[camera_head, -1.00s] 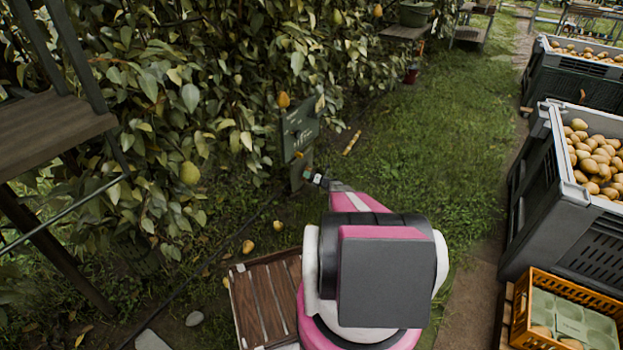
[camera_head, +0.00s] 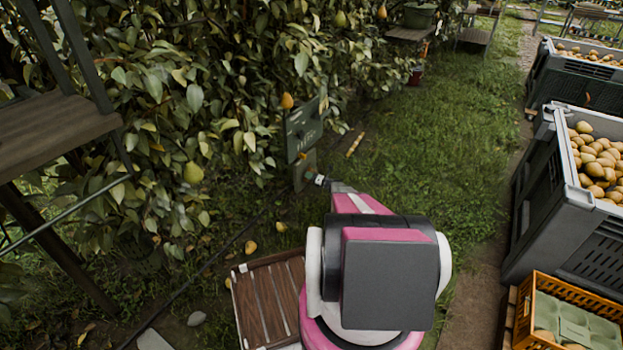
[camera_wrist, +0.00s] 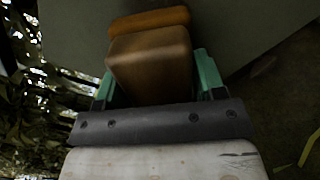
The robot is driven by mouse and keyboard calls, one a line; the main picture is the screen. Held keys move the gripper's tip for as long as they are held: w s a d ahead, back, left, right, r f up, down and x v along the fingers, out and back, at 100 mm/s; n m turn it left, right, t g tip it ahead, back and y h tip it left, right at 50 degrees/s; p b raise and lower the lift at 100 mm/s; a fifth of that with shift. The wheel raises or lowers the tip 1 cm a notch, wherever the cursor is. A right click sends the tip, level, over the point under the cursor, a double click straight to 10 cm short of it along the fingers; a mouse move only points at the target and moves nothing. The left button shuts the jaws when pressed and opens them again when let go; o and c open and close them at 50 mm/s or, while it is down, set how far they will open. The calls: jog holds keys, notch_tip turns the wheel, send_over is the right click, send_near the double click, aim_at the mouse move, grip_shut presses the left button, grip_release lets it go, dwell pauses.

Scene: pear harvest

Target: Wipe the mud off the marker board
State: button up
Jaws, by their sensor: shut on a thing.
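The marker board (camera_head: 303,128) is a dark green panel with pale markings, standing at the edge of the pear foliage on a post. In the wrist view its grey-green surface (camera_wrist: 245,25) fills the top. My gripper (camera_wrist: 152,85) has green fingers shut on a brown wooden block with an orange-brown pad (camera_wrist: 150,20), the wiper. The pad faces the board and seems to touch or nearly touch it; I cannot tell which. In the head view my gripper (camera_head: 316,178) is at the board's lower part. Mud is not clearly visible in either view.
A slatted wooden crate (camera_head: 268,297) stands left of my base. Grey bins (camera_head: 545,190) of pears and an orange crate (camera_head: 560,290) line the right. A wooden ladder or stand (camera_head: 55,130) is at left. Grass behind the board is open.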

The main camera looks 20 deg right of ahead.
jog(key=shift+w+a, duration=0.4)
jog(key=shift+w, duration=0.2)
jog(key=shift+d, duration=0.1)
jog(key=shift+w+d, duration=0.6)
jog(key=shift+d, duration=0.2)
jog(key=shift+w+d, duration=0.6)
jog(key=shift+d, duration=0.2)
jog(key=w+d, duration=0.2)
jog(key=d, duration=0.1)
jog(key=shift+w, duration=0.2)
jog(key=shift+a, duration=0.1)
